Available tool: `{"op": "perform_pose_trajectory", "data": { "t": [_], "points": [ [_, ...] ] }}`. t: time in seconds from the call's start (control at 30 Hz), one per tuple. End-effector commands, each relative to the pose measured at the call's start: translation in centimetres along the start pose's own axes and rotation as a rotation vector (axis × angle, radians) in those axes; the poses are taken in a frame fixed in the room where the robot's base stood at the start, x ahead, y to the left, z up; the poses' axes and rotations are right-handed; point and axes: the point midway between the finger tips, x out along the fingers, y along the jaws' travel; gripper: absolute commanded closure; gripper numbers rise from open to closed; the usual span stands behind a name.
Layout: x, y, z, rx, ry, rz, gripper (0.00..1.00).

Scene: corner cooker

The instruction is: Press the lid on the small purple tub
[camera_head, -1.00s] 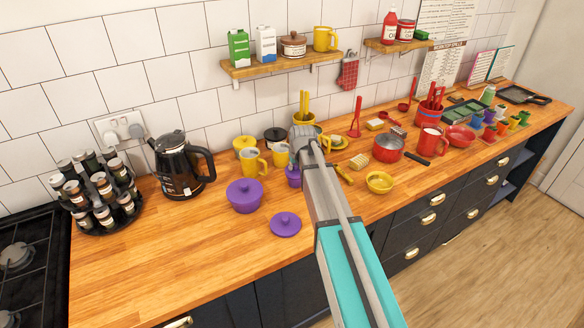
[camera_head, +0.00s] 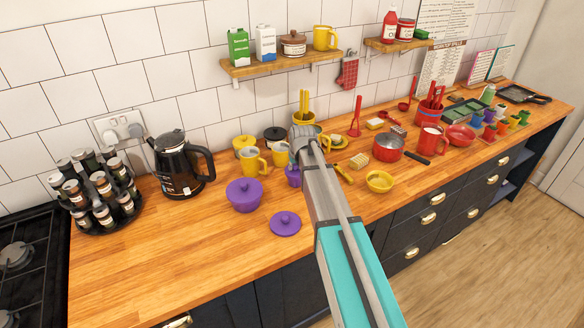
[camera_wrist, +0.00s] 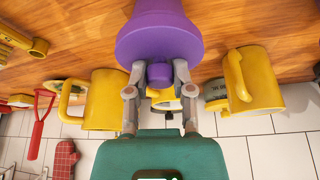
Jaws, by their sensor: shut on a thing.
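The small purple tub (camera_wrist: 160,12) stands on the wooden counter beside two yellow mugs. In the head view the tub (camera_head: 293,179) is partly hidden behind my arm. A purple lid (camera_wrist: 160,45) lies over the tub's wide mouth, with its round knob facing my gripper. My gripper (camera_wrist: 158,73) is shut on that knob, one finger on each side. I cannot tell whether the lid is fully seated or a thin gap remains. In the head view my fingers are hidden by my own arm.
Yellow mugs (camera_head: 252,161) (camera_wrist: 252,82) are close by. A yellow bowl (camera_head: 379,182) is to the right. The left front counter is clear.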

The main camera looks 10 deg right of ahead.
Motion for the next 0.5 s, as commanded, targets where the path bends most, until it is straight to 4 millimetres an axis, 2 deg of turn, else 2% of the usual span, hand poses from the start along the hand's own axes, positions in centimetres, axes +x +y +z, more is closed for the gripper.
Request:
{"op": "perform_pose_trajectory", "data": {
  "t": [0.23, 0.27, 0.47, 0.5],
  "points": [
    [-0.01, -0.02, 0.0, 0.0, 0.0, 0.0, 0.96],
    [-0.01, -0.02, -0.01, 0.0, 0.0, 0.0, 0.67],
    [-0.01, -0.03, -0.01, 0.0, 0.0, 0.0, 0.3],
    [-0.01, -0.03, -0.01, 0.0, 0.0, 0.0, 0.29]
  ]
}}
